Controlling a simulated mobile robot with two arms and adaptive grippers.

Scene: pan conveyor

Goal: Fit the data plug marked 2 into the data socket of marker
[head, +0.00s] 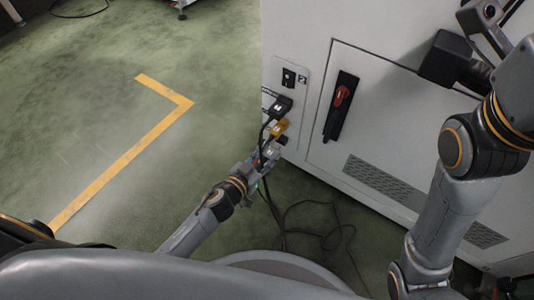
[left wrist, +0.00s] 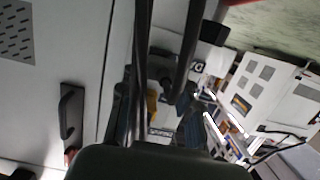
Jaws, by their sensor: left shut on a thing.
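My left gripper (head: 267,154) is low at the left edge of the cabinet front, shut on a small plug whose mark is too small to read. In the left wrist view the fingers (left wrist: 160,122) and dark cables hide most of this plug. Above the gripper, a yellow plug (head: 278,129) and a black plug (head: 283,104) sit at the narrow connector panel (head: 302,92). The panel carries a marker 2 (head: 303,79) beside a black socket plate (head: 289,77). Which socket faces the held plug is hidden. My right gripper is not clearly visible.
The grey cabinet (head: 320,150) has a black handle with a red part (head: 341,100) and a vent grille (head: 380,180). Loose black cables (head: 310,230) lie on the green floor below. The floor left of the cabinet, with a yellow line (head: 120,167), is clear.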

